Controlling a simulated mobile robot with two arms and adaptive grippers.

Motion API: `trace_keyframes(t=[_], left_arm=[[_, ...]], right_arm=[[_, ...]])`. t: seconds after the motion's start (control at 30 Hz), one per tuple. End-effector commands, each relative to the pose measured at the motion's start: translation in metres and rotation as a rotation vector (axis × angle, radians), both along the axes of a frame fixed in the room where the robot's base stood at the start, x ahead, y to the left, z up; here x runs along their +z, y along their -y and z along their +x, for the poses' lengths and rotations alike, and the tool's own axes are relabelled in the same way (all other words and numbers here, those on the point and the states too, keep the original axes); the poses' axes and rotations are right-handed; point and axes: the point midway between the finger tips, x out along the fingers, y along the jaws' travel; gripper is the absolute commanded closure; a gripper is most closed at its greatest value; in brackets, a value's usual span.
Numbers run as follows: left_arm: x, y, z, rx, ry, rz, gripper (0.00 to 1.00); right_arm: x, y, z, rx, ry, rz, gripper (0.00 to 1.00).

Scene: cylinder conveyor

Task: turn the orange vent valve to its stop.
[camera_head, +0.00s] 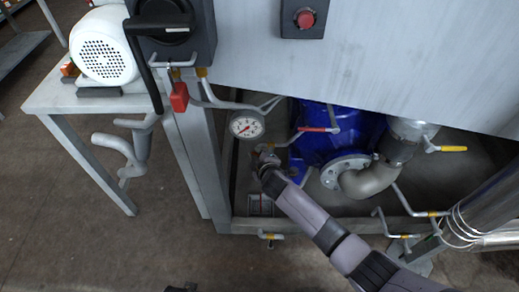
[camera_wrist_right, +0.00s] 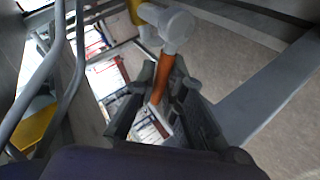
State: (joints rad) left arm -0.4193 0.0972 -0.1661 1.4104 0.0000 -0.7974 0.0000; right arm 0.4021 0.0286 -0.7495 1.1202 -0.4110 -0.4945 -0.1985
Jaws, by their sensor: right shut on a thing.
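The orange vent valve handle (camera_wrist_right: 163,68) shows in the right wrist view as an orange lever running down from a pale round valve stem (camera_wrist_right: 178,27). My right gripper (camera_wrist_right: 163,84) is shut on this lever, with a dark finger on each side of it. In the head view my right gripper (camera_head: 265,156) is below the round gauge, inside the frame of the machine. The orange handle cannot be made out there, as the gripper covers that spot.
A pressure gauge (camera_head: 247,125) hangs just above the gripper. A blue pump body (camera_head: 345,135) with a red-handled lever (camera_head: 318,129) and a grey elbow pipe (camera_head: 370,180) stands to the right. Yellow-handled valves (camera_head: 452,149) are further right. The floor (camera_head: 110,240) at lower left is clear.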

Motion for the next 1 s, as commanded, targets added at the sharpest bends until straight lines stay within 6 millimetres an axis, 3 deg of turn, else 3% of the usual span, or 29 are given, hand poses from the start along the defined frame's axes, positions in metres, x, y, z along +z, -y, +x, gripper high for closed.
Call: trace_keyframes(t=[0.17,0.5,1.0], left_arm=[[-0.003,0.000,-0.002,0.000,-0.001,0.000,0.69],[0.010,0.001,0.010,0.002,0.011,-0.001,0.69],[0.023,0.002,0.019,0.003,0.021,-0.002,0.69]], right_arm=[[-0.009,-0.004,0.000,0.001,-0.002,-0.160,1.00],[-0.021,-0.005,0.000,0.000,-0.001,-0.386,1.00],[-0.025,-0.004,0.000,0.000,-0.001,-0.485,1.00]])
